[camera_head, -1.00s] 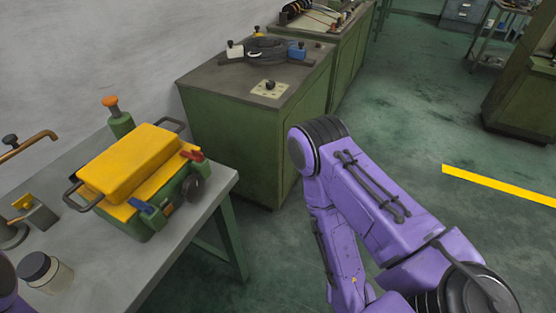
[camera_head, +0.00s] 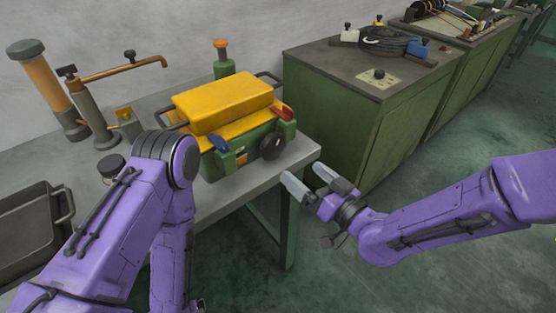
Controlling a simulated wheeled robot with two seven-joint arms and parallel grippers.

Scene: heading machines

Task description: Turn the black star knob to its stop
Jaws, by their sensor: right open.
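A black knob (camera_head: 272,147) sits on the right end of the front of a green box (camera_head: 238,155) with a yellow top, on the grey bench. It looks dark and roundish; its lobes are too small to make out. Another small black knob (camera_head: 379,74) stands on a pale plate on the green cabinet. I cannot tell for certain which is the star knob. My right gripper (camera_head: 305,174) is open and empty, in front of the bench's right corner, apart from both knobs and lower right of the box knob. My left arm shows at left, but its gripper does not.
The grey bench (camera_head: 283,164) carries a tap-like pipe (camera_head: 125,68), an orange and grey cylinder (camera_head: 50,85) and a dark tray (camera_head: 25,235). The green cabinet (camera_head: 330,100) stands right of the bench. Floor is clear between.

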